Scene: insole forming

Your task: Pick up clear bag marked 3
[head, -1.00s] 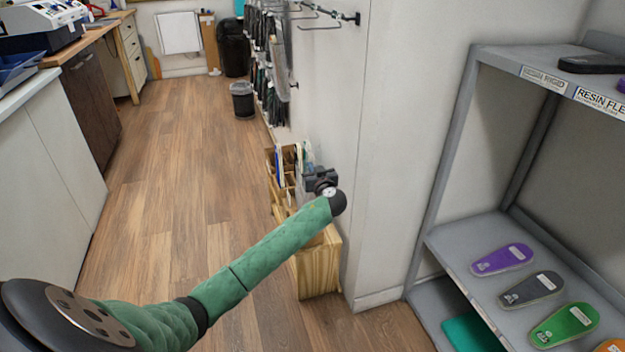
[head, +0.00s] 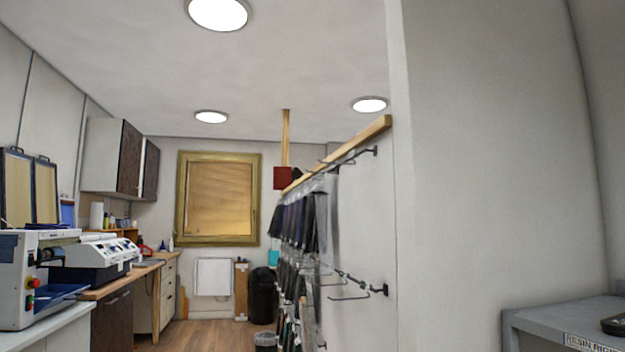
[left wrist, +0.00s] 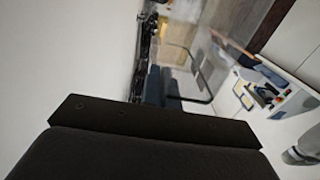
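Several clear bags (head: 321,219) with dark contents hang from hooks on the wall rack, right of centre in the head view. I cannot read any number on them, so I cannot tell which is marked 3. In the left wrist view, dark bluish hanging pieces (left wrist: 165,84) show near a thin curved hook. A black part of my left gripper (left wrist: 155,122) fills the bottom of that view. Its fingertips cannot be made out, and nothing is visibly held. Neither gripper shows in the head view.
An empty hook (head: 348,297) sticks out low on the wall. A counter with machines (head: 97,257) lines the left side. A black bin (head: 263,296) stands at the back. A grey shelf (head: 560,318) is at the lower right.

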